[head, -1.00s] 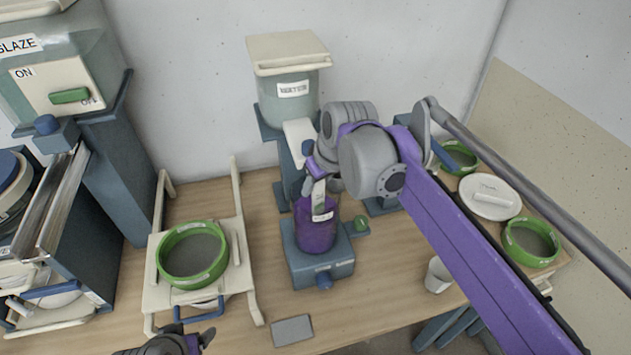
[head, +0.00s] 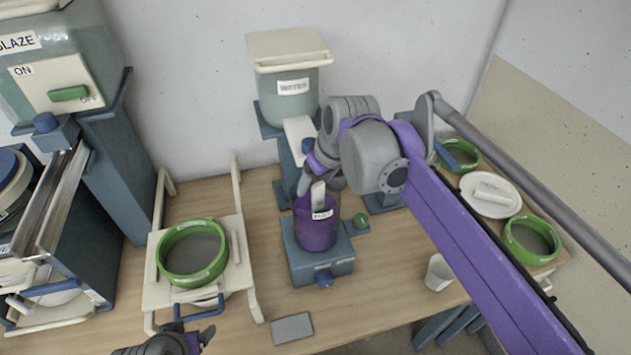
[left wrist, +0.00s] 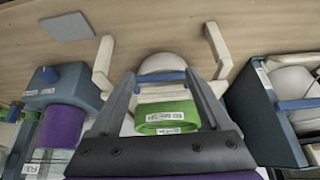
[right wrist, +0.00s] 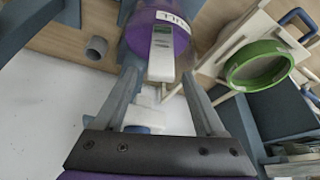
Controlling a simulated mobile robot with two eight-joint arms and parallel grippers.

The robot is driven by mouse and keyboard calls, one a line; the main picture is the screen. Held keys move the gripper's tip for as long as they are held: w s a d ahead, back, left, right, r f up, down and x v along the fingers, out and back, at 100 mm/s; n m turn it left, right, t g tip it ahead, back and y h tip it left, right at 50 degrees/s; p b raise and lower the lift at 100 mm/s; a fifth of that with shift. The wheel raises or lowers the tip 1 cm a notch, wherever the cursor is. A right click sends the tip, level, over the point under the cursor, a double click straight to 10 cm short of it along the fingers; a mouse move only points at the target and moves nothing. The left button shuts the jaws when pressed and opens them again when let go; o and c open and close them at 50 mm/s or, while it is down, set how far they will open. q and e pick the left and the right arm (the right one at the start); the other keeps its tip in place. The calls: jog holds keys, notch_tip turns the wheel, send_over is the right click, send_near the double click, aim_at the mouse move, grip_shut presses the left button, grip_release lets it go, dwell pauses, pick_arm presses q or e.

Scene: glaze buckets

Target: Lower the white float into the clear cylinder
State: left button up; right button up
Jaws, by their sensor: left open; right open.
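The clear cylinder (head: 316,236) stands upright on a blue-grey stand, with purple contents and a label on its side. The white float (head: 318,193) stands in its mouth, with its upper part showing above the purple; its lower end is hidden. My right gripper (head: 314,182) is open at the cylinder's top, around or just above the float. In the right wrist view, the float (right wrist: 162,52) lies in line with the gap between the spread fingers, clear of both. My left gripper (head: 197,333) is open and empty at the bottom edge, in front of the sieve rack.
A green-rimmed sieve (head: 192,254) sits on a cream rack left of the cylinder. A lidded bucket (head: 290,90) stands behind. A white cup (head: 438,272) and a grey tile (head: 292,329) are on the table in front. My right arm crosses the right side.

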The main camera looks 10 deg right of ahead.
jog(key=v, duration=1)
jog(key=s+d+f+m+t, duration=0.1)
jog(key=s+d+f+m, duration=0.1)
jog(key=s+f, duration=0.6)
jog(key=s+d+f+m+h, duration=0.1)
jog(key=s+f, duration=0.7)
jog(key=f, duration=0.8)
jog(key=shift+s+d+m+t+h, duration=0.2)
jog(key=shift+d+m+t+h, duration=0.15)
jog(key=shift+m, duration=0.35)
